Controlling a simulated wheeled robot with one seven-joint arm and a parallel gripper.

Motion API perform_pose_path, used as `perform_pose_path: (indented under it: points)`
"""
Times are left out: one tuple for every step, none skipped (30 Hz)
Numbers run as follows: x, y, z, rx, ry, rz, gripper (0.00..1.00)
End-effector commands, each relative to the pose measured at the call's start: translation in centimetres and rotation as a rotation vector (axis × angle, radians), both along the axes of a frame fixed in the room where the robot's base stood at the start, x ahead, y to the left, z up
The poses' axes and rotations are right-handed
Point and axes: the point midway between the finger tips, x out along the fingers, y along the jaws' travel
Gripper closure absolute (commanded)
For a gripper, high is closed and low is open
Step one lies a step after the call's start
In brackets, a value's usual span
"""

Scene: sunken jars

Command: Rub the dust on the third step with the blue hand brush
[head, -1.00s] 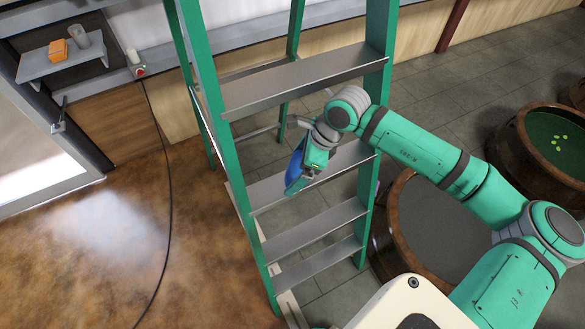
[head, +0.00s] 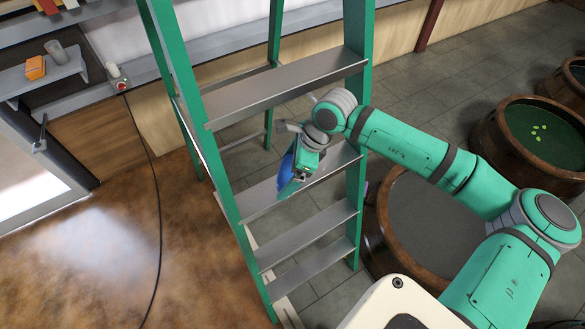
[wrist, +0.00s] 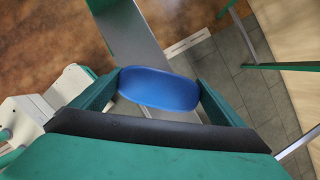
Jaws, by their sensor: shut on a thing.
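My gripper (head: 295,179) is shut on the blue hand brush (head: 287,176). In the wrist view the brush (wrist: 160,88) shows as a smooth blue oval between my two green fingers. In the head view my gripper points down over the third step (head: 258,198) from the bottom of the green ladder (head: 203,130). A grey step (wrist: 130,35) lies beyond the brush in the wrist view. I cannot tell whether the brush touches the step. No dust can be made out; my gripper and the brush hide part of the step.
A wider grey step (head: 285,85) is above my gripper, and lower steps (head: 305,235) are below. Round brown vats (head: 385,250) are sunk in the floor at the right. A dark cable (head: 158,215) crosses the brown floor at the left. A wall shelf (head: 45,78) is at upper left.

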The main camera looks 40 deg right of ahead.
Motion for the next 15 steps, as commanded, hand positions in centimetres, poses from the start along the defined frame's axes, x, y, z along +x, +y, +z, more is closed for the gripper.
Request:
perform_pose_path:
  points:
    - [0.1,0.5,0.0,0.0,0.0,0.002,0.31]
    - [0.1,0.7,0.0,-0.001,0.001,0.003,0.31]
    - [0.2,1.0,0.0,-0.001,0.001,0.003,0.31]
    - [0.2,1.1,-0.1,-0.001,0.001,0.002,0.31]
    - [0.3,1.3,-0.1,0.0,0.001,0.001,0.31]
    - [0.3,1.4,-0.1,-0.001,0.001,0.001,0.31]
    - [0.3,1.5,-0.1,-0.001,0.001,0.0,0.31]
    - [0.3,1.6,-0.1,-0.001,0.001,0.001,0.31]
    - [0.4,1.7,-0.1,-0.001,0.001,0.001,0.31]
    - [0.4,1.8,-0.1,-0.001,0.001,0.002,0.31]
    - [0.5,2.0,-0.1,-0.001,0.001,0.002,0.31]
    - [0.5,2.3,-0.1,-0.001,0.001,0.003,0.31]
    - [0.6,2.6,0.0,-0.001,0.001,0.003,0.31]
    - [0.6,2.8,0.0,-0.001,0.001,0.003,0.31]
    - [0.7,3.1,0.0,-0.001,0.0,0.004,0.31]
